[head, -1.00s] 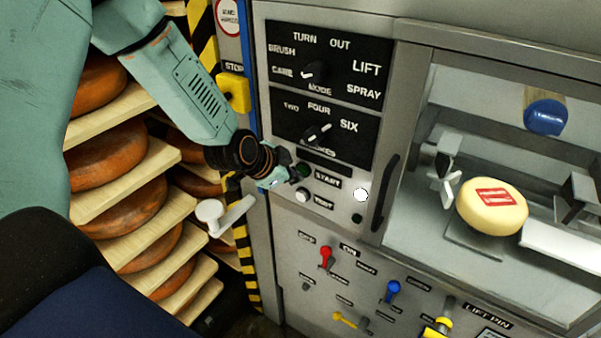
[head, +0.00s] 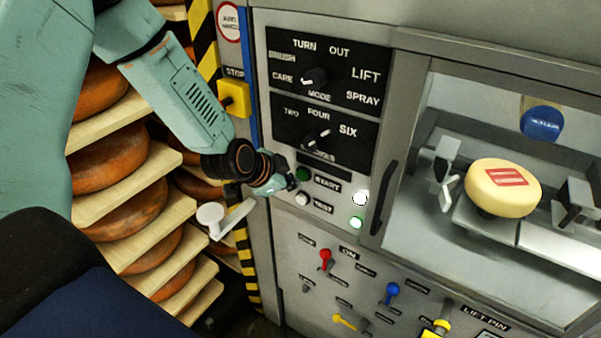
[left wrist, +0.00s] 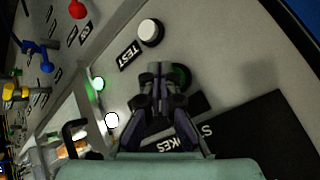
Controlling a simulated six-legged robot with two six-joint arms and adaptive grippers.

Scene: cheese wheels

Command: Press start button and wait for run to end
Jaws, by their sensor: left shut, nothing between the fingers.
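The green start button (head: 303,174) is on the machine's grey panel, left of the START label. It also shows in the left wrist view (left wrist: 182,75), partly hidden behind the fingers. My left gripper (head: 293,183) is shut and empty, with its tips just beside the start button; I cannot tell whether they touch it. A white lamp (head: 360,198) and a green lamp (head: 356,222) are both lit. A pale cheese wheel with a red mark (head: 503,187) is raised on a support inside the glazed chamber. My right gripper is not in view.
The white test button (head: 302,199) is just below start. Shelves of orange cheese wheels (head: 120,155) stand left. Red, blue and yellow levers are lower on the panel.

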